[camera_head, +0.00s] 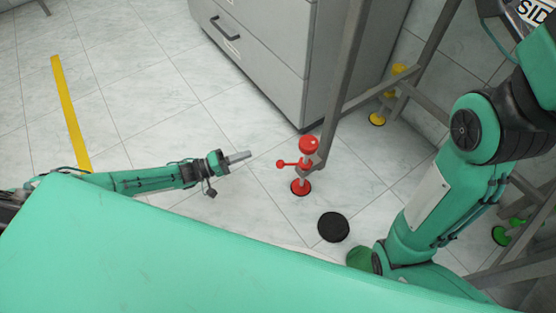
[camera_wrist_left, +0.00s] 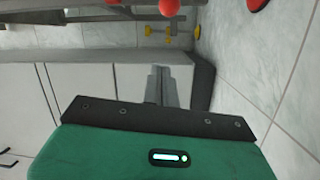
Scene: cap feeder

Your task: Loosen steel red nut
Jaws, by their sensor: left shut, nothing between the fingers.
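A red foot assembly stands on the floor under a steel frame leg in the head view. It has a red round top (camera_head: 309,144), a red middle piece with a small side handle (camera_head: 283,163), and a red base disc (camera_head: 300,187). I cannot tell which piece is the steel nut. My left gripper (camera_head: 246,156) is shut and empty, left of the red handle and apart from it. In the left wrist view, the shut fingers (camera_wrist_left: 160,84) show at the centre, with red parts (camera_wrist_left: 170,7) cut off at the top edge. My right gripper is not visible.
A grey drawer cabinet (camera_head: 262,40) stands behind the red foot. The steel frame leg (camera_head: 348,75) rises beside it. A black disc (camera_head: 333,227) lies on the floor in front. Yellow (camera_head: 377,118) and green (camera_head: 502,235) feet stand farther right.

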